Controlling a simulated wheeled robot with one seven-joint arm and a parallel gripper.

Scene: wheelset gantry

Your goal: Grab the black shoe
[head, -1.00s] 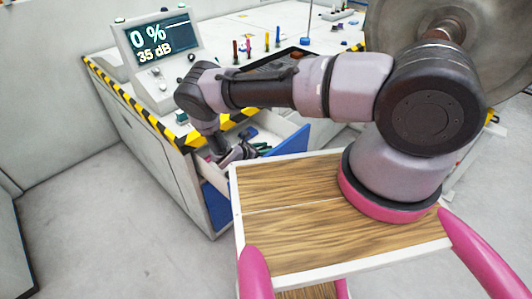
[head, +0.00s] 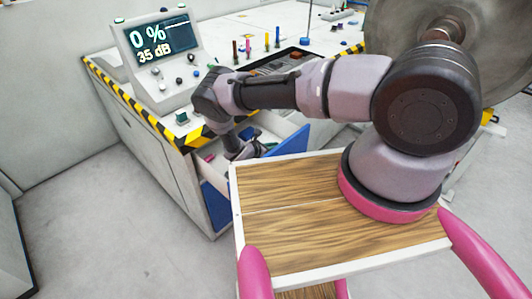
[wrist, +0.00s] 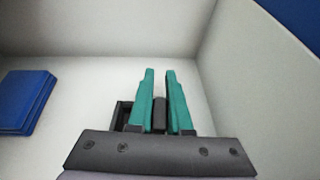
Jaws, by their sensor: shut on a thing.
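My gripper (wrist: 160,100) has two teal fingers, seen in the wrist view, low inside a white-walled drawer. It is shut on a small dark piece, the black shoe (wrist: 160,115), which shows between the fingers. A black edge also shows just left of the left finger; I cannot tell whether it is part of the same piece. The gripper body hides the lower part. In the head view my gripper (head: 240,153) reaches down into the open drawer, and the shoe cannot be made out there.
The drawer has a blue front (head: 290,143). A blue block (wrist: 24,101) lies left of my gripper in the drawer, and a pink item (head: 209,157) shows at its left. A console with a screen (head: 160,38) stands on the bench above.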

